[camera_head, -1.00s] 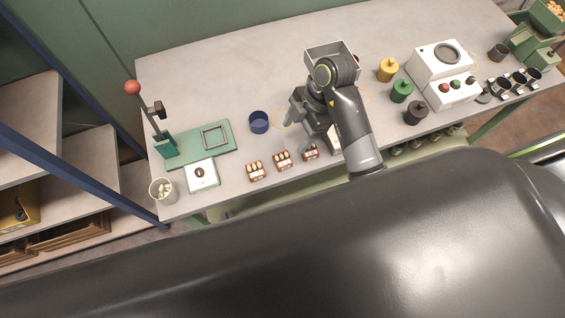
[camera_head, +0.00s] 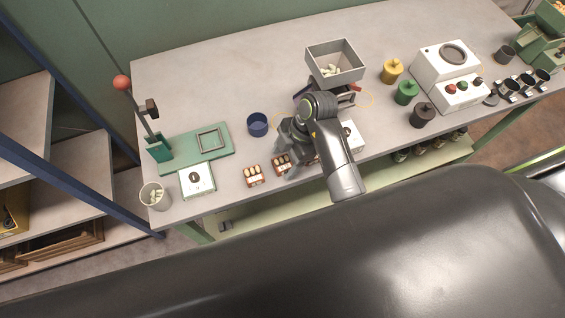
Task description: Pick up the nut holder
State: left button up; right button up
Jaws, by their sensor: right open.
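Small brown holders with pale nuts stand in a row near the table's front edge. The left nut holder (camera_head: 254,176) is fully in view. The middle nut holder (camera_head: 279,162) is partly covered by my right gripper (camera_head: 283,157). The third holder, at the right end of the row, is mostly hidden behind my right gripper and arm. My right gripper is open, with its fingers low around or just above the middle holder; I cannot tell whether they touch it. My left gripper is not in view.
A grey hopper (camera_head: 317,70) with nuts stands behind my right arm. Weights and a white machine (camera_head: 442,66) stand right. The table's back left is clear.

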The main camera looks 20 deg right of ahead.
jog(key=shift+a+f, duration=0.1)
jog(key=shift+f, duration=0.2)
jog(key=c, duration=1.1)
jog(key=shift+r, duration=0.1)
